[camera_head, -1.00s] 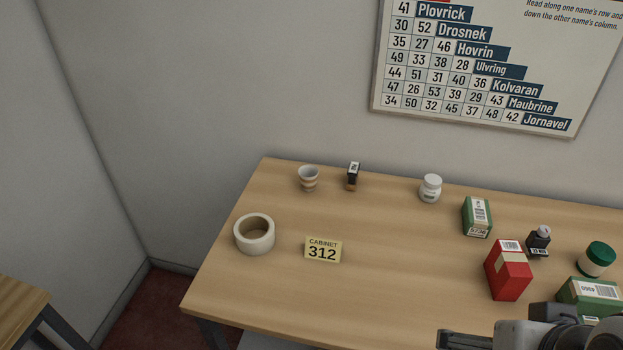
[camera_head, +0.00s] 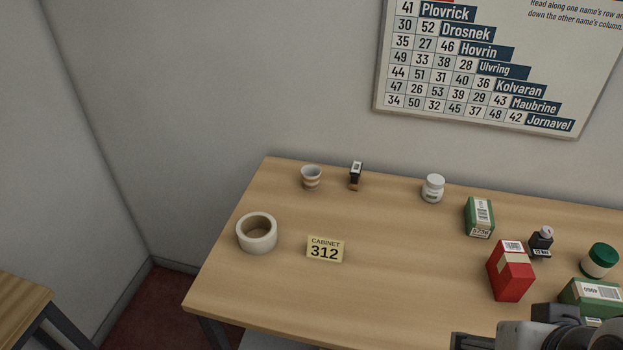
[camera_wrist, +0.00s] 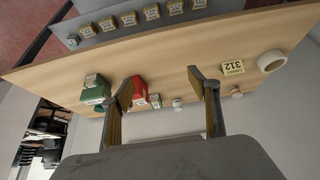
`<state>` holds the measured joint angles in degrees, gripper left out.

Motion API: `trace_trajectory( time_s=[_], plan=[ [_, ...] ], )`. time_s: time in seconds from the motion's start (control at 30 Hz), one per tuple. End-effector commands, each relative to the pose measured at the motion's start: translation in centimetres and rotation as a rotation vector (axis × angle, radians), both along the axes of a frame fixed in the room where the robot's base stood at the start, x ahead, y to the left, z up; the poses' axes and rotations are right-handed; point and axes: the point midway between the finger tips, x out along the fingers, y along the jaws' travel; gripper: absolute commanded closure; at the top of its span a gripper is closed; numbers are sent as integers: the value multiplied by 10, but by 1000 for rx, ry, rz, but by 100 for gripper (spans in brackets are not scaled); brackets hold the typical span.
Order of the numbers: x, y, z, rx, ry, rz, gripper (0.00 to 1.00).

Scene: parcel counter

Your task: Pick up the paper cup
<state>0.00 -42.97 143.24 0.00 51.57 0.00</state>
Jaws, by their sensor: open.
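The paper cup (camera_head: 311,177) is small and white with tan bands. It stands upright at the back left of the wooden counter in the head view. In the wrist view a small pale object near the far counter edge, likely the cup (camera_wrist: 237,94), shows right of the fingers. My gripper (camera_wrist: 163,82) is open and empty, its two fingers spread wide in the wrist view. In the head view only part of my arm shows at the bottom right, well away from the cup.
A tape roll (camera_head: 257,233) and a yellow cabinet card (camera_head: 325,249) lie in front of the cup. A dark stamp-like item (camera_head: 355,175) stands close to its right. A white jar (camera_head: 433,188), green box (camera_head: 479,217) and red box (camera_head: 511,270) stand farther right.

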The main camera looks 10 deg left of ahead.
Motion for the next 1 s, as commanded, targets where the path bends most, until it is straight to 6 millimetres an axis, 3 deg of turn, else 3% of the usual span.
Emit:
trace_trajectory(
  time_s=[0.37, 0.57, 0.77, 1.0],
  plan=[
    [1, 0, 0, 0, -1, 1, 41],
    [17, 5, 6, 4, -18, 18, 41],
    [54, 17, 16, 14, -59, 54, 41],
    [112, 39, 30, 31, -127, 104, 41]
  ],
)
